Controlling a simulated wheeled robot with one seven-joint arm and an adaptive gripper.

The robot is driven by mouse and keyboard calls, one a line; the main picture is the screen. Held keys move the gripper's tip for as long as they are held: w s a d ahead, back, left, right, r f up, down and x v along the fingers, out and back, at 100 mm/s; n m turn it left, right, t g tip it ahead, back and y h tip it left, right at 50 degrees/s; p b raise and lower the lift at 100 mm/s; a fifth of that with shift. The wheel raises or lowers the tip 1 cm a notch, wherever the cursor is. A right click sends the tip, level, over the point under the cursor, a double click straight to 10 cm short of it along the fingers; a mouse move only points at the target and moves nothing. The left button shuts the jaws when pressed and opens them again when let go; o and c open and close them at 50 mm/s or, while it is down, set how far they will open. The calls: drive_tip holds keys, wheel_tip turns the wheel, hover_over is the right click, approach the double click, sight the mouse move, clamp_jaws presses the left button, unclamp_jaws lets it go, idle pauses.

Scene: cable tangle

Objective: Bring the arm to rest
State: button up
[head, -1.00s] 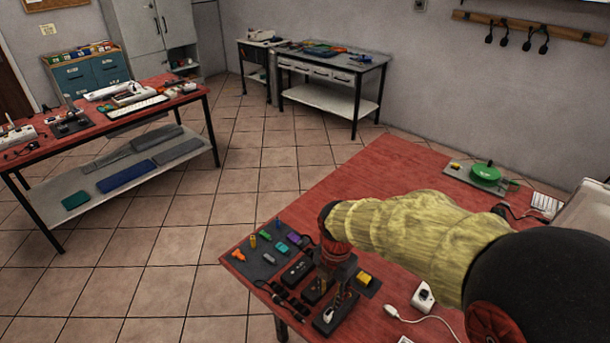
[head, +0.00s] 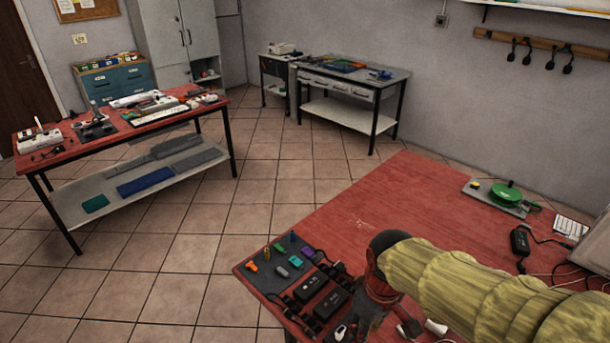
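My arm, in a ribbed yellow cover, reaches in from the lower right over the red table (head: 390,200). My gripper (head: 368,325) points down near the table's front edge, just right of two black boxes (head: 322,302) with cables. It is cut off by the bottom of the picture and partly hidden by my wrist, so I cannot make out whether its fingers are apart or hold anything. A dark mat (head: 262,280) with several small coloured plugs lies at the table's left corner, left of my gripper.
A green round reel (head: 507,194) on a grey plate stands at the table's far right. A black adapter (head: 520,240) and white cables lie near it. The table's middle is clear. A second red table (head: 60,150) and a grey workbench (head: 385,82) stand apart, with open tiled floor between.

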drive_tip(key=s+d+r+m+t, duration=0.2)
drive_tip(key=s+r+m, duration=0.1)
drive_tip(key=r, duration=0.3)
drive_tip(key=s+d+r+m+t, duration=0.2)
drive_tip(key=s+d+r+m, duration=0.1)
drive_tip(key=r, duration=0.3)
drive_tip(key=shift+s+d+r+m+t, duration=0.3)
drive_tip(key=shift+s+r+m+t, duration=0.1)
drive_tip(key=shift+s, duration=0.15)
